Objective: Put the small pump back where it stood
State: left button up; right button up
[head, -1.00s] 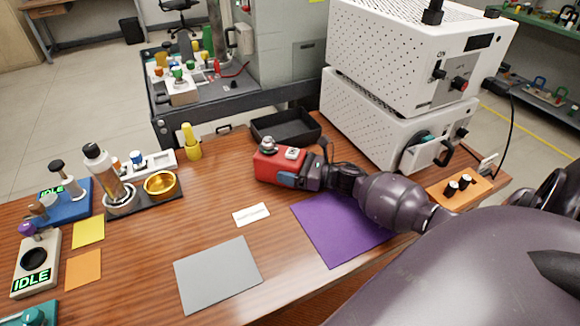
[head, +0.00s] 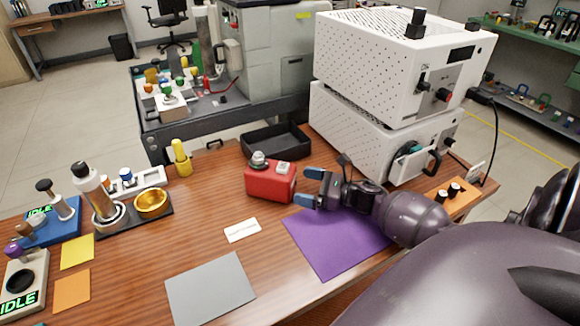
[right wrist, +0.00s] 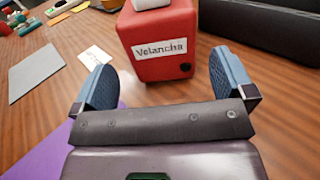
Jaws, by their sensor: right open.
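The small pump is likely the red box (head: 270,183) with a silver knob and a white part on top. It stands upright on the wooden table, left of the purple mat. In the right wrist view the red box (right wrist: 160,50) bears a label reading "Velancha". My right gripper (head: 308,188) is open, just right of the box and apart from it. In the right wrist view its blue fingers (right wrist: 164,82) are spread with nothing between them, and the box stands just beyond them. My left gripper is not in view.
A purple mat (head: 335,245) lies under my right arm. A white card (head: 241,230) and a grey mat (head: 210,290) lie to the left. A black tray (head: 276,143) is behind the box. White stacked units (head: 375,130) stand at the right. Bare wood lies around the card.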

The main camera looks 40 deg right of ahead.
jog(key=shift+v, duration=2.3)
